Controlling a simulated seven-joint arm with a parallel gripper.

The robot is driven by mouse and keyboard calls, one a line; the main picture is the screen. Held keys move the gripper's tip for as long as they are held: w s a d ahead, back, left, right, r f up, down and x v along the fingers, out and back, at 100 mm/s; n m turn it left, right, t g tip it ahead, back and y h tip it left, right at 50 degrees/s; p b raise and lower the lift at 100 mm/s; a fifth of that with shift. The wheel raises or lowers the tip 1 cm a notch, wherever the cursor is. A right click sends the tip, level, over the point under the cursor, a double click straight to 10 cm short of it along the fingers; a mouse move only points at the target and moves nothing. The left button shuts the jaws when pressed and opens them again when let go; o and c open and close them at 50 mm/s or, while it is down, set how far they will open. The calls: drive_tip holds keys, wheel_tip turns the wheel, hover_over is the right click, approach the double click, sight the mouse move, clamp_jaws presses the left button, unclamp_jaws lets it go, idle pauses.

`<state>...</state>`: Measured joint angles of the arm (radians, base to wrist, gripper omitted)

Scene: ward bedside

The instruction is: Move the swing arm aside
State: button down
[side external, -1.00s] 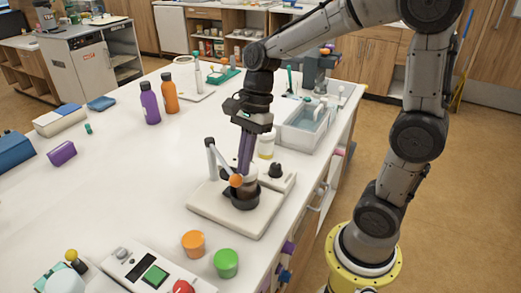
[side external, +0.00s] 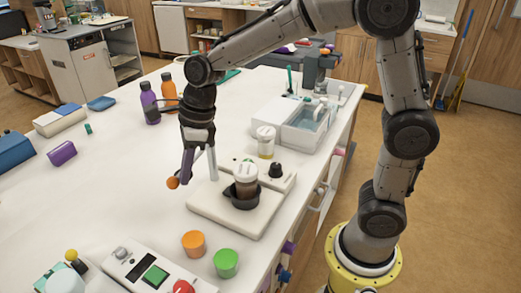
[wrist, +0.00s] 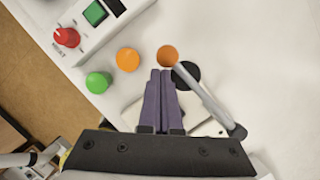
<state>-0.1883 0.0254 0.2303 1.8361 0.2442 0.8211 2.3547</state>
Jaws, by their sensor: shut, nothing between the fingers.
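The swing arm is a grey bar on a post (side external: 212,164) with an orange ball (side external: 172,182) at its free end. It points left, off the pale base plate (side external: 222,214) and clear of the brown cup (side external: 245,178) in its black holder. In the wrist view the bar (wrist: 207,99) runs from its pivot up to the orange ball (wrist: 167,56). My gripper (side external: 186,177) has its purple fingers together with nothing between them, close beside the bar near the ball. The wrist view also shows the fingers (wrist: 163,74); contact with the bar is unclear.
An orange cup (side external: 193,243) and a green cup (side external: 227,263) stand in front of the base plate. A button panel (side external: 145,272) is at front left. A white-lidded jar (side external: 265,142) and a clear tank (side external: 308,125) stand behind. The table's left middle is clear.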

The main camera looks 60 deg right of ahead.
drive_tip(key=shift+w+a, duration=0.2)
drive_tip(key=shift+w, duration=0.65)
